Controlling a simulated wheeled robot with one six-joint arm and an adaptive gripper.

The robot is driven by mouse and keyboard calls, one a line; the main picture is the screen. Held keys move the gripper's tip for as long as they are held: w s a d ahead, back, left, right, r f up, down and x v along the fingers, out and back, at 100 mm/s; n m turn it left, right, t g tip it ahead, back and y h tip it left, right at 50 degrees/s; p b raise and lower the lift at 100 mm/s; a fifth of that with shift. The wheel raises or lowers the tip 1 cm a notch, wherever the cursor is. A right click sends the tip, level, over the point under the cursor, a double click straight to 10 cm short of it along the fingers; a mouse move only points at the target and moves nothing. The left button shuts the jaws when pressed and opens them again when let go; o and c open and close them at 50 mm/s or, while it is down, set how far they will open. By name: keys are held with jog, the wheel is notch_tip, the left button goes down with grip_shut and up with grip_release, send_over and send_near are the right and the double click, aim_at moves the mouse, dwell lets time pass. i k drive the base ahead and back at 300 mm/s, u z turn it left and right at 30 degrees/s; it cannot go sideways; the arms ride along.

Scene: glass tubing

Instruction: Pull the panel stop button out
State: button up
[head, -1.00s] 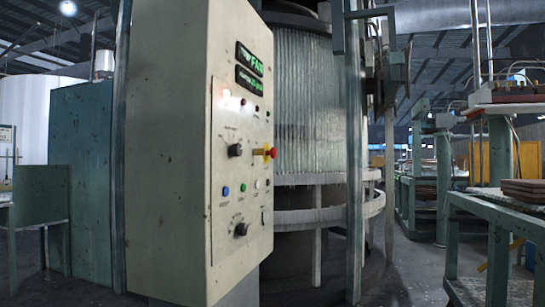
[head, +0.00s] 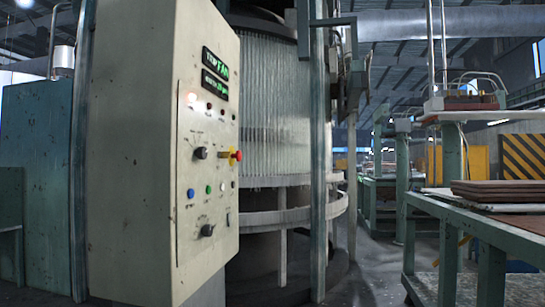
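The panel stop button (head: 237,155) is a red knob on a yellow collar, sticking out of the control panel's face at mid-height. The control panel (head: 208,240) is a tall cream cabinet left of the middle, its face turned to the right. It carries black knobs (head: 200,153), small coloured buttons, a lit lamp and two green-lettered displays (head: 215,65). I cannot tell from this angle whether the stop button is pressed in or out. My gripper is not in view.
A round machine with hanging glass tubing (head: 275,110) stands behind the panel, with a ring-shaped rail (head: 290,215) around it. A green table (head: 480,225) with stacked boards (head: 500,192) stands at the right. Open floor (head: 370,275) lies between machine and table.

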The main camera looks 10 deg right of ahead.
aim_at(238, 155)
jog(key=u, duration=0.05)
jog(key=k, duration=0.25)
jog(key=z, duration=1)
jog(key=i, duration=1.75)
jog(key=u, duration=0.45)
